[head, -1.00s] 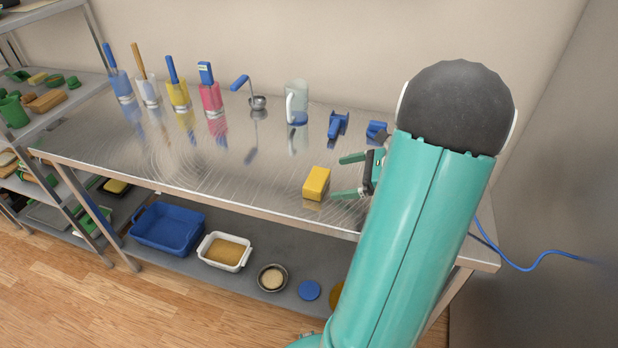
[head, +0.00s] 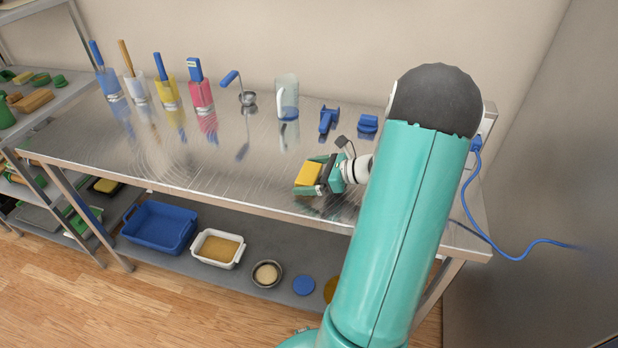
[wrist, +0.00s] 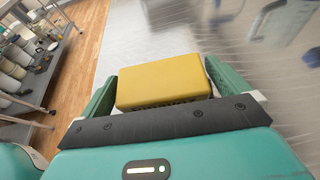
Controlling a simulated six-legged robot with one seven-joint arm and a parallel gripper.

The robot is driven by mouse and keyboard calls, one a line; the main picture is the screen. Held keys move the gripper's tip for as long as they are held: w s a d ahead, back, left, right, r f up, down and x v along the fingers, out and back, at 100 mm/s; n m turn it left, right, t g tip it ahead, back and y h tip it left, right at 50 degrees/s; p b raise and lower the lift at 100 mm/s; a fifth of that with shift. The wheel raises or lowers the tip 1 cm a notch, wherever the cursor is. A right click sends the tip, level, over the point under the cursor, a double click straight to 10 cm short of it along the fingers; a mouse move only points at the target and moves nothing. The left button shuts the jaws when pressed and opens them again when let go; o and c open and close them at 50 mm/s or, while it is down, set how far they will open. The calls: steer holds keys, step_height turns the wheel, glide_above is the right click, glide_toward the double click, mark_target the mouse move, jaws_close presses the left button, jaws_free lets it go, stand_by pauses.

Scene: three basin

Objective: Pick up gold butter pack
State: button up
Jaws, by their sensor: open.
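The gold butter pack (head: 308,173) is a small yellow block on the steel table, near its front edge. My gripper (head: 314,176) is around it, with one green finger on the far side and one on the near side. In the wrist view the butter pack (wrist: 163,80) lies between the two green fingers (wrist: 165,85). The fingers are open, with a narrow gap visible on the right side of the pack; contact on the left is hard to tell. The pack's underside is hidden.
Behind on the steel table (head: 190,165) stand a clear jug (head: 287,98), a ladle (head: 247,98), blue items (head: 328,120) and several coloured holders with handled tools. A blue tub (head: 158,228) and a white dish (head: 217,248) sit on the lower shelf. The table left of the pack is clear.

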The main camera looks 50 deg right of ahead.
steer(key=shift+x, duration=1.05)
steer(key=shift+c, duration=0.2)
steer(key=c, duration=0.9)
steer(key=shift+r, duration=0.1)
